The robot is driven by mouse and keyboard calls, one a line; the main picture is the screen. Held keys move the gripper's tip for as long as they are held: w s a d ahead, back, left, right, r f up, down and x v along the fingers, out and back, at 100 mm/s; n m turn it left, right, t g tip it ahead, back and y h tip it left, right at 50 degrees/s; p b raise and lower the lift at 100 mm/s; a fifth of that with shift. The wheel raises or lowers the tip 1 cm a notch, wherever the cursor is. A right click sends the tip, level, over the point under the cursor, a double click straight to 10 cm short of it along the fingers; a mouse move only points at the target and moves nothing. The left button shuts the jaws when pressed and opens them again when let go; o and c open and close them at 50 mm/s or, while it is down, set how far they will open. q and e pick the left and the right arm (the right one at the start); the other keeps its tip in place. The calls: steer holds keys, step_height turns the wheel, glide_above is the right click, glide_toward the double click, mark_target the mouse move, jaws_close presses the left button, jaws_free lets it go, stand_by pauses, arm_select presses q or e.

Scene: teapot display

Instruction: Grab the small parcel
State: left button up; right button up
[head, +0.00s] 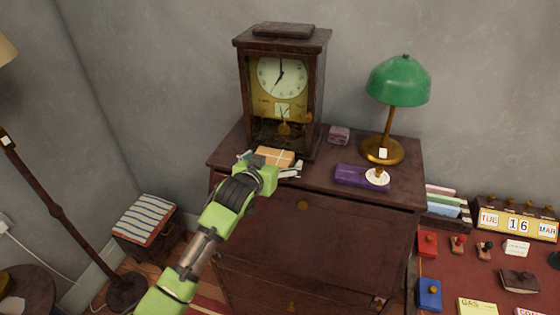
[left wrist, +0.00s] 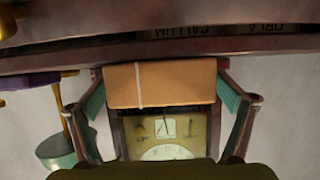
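The small parcel (head: 274,156), a tan packet with a pale string, lies on the dresser top in front of the clock, over some papers. It also shows in the left wrist view (left wrist: 175,85), filling the space between the fingers. My left gripper (head: 268,170) reaches in from the front at the dresser's edge and partly hides the parcel's near side. In the left wrist view its fingers (left wrist: 161,80) are spread, one on each side of the parcel and close to its ends. Contact cannot be made out. My right gripper is not in view.
The wooden clock (head: 283,85) stands right behind the parcel. To the right are a small pinkish box (head: 339,135), a purple case (head: 357,176) and a green lamp (head: 398,85). The dresser top (head: 318,178) has a bare strip right of the papers.

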arm_select(q)
steer(key=c, duration=1.2)
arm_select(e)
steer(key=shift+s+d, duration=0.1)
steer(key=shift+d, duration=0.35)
